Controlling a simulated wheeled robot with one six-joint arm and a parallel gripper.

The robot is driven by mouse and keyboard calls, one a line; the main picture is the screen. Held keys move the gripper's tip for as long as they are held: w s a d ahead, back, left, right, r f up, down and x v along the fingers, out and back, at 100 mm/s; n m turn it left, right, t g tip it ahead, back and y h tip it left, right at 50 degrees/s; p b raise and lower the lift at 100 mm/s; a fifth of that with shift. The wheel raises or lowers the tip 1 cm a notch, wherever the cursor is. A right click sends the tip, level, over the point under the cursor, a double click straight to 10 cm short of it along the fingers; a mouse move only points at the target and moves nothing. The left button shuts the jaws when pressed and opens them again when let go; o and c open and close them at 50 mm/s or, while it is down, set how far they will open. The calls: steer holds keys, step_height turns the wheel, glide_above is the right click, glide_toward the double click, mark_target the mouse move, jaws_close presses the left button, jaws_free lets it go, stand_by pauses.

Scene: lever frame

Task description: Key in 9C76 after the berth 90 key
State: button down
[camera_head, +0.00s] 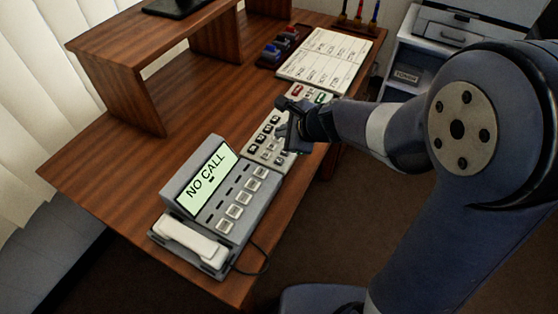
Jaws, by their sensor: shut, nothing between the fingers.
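A grey console (213,203) stands near the front of the desk. Its lit green display (206,177) reads "NO CALL". A column of pale square keys (239,211) runs down its right side, with small dark label slots beside them; I cannot read any label. A light keypad panel (259,148) with dark and pale keys lies just behind the console, with a red key (297,90) and a green key (321,98) at its far end. My gripper (281,131) is shut and empty over the keypad's middle. It hides some keys, and I cannot tell whether it touches any.
A white handset (190,238) lies at the console's front, with a dark cord on the right. A wooden riser (125,95) stands at the left. A printed sheet (326,58) and a tray of stamps (281,47) lie farther back. Bare desk (190,110) lies left of the keypad.

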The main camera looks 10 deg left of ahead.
mark_target(283, 162)
steer(key=shift+f+b, duration=3.65)
steer(key=shift+f, duration=0.5)
steer(key=shift+f, duration=0.15)
steer(key=shift+f+b, duration=0.25)
steer(key=shift+b, duration=0.2)
steer(key=shift+f+b, duration=0.35)
steer(key=shift+f, duration=0.05)
steer(key=shift+r, duration=0.15)
steer(key=shift+r+p, duration=0.7)
steer(key=shift+p, duration=0.05)
